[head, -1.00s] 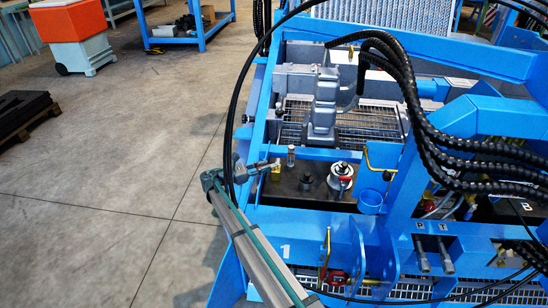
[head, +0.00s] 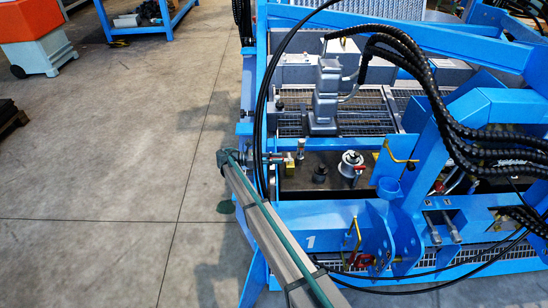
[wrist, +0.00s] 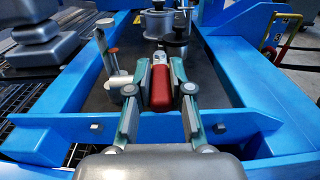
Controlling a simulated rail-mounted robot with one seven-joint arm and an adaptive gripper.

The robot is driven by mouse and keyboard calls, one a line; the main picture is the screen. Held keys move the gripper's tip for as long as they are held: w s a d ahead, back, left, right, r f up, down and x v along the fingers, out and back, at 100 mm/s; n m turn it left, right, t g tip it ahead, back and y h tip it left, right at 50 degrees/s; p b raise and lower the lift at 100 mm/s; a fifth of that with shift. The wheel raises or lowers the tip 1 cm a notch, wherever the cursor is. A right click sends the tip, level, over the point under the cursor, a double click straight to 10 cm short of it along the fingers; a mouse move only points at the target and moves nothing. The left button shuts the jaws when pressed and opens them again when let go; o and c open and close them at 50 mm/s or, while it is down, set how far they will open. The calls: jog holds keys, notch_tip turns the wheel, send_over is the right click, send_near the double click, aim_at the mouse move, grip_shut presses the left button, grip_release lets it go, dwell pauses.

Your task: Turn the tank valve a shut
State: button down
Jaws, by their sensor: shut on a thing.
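The tank valve's red lever handle (wrist: 161,88) points toward the camera in the wrist view, its pale metal plate at the far end. My gripper (wrist: 161,95) is shut on the red handle, one finger along each side. In the head view my gripper (head: 276,159) reaches in from the left to the small brass-coloured valve (head: 290,162) at the left end of the dark tank top (head: 334,183). The red handle is too small and covered to make out there. Which letter the valve bears cannot be read.
A thin upright post (head: 301,146), a dark knob (head: 319,172) and a silver cap with a red lever (head: 352,160) stand close beside the valve. Blue frame beams (wrist: 45,78) flank the tank. Black hoses (head: 425,110) hang at the right. Open floor (head: 110,150) lies left.

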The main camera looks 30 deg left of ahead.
jog(key=shift+w, duration=0.15)
jog(key=c, duration=1)
grip_release()
jog(key=shift+c, duration=0.2)
notch_tip(320, 180, up, 10)
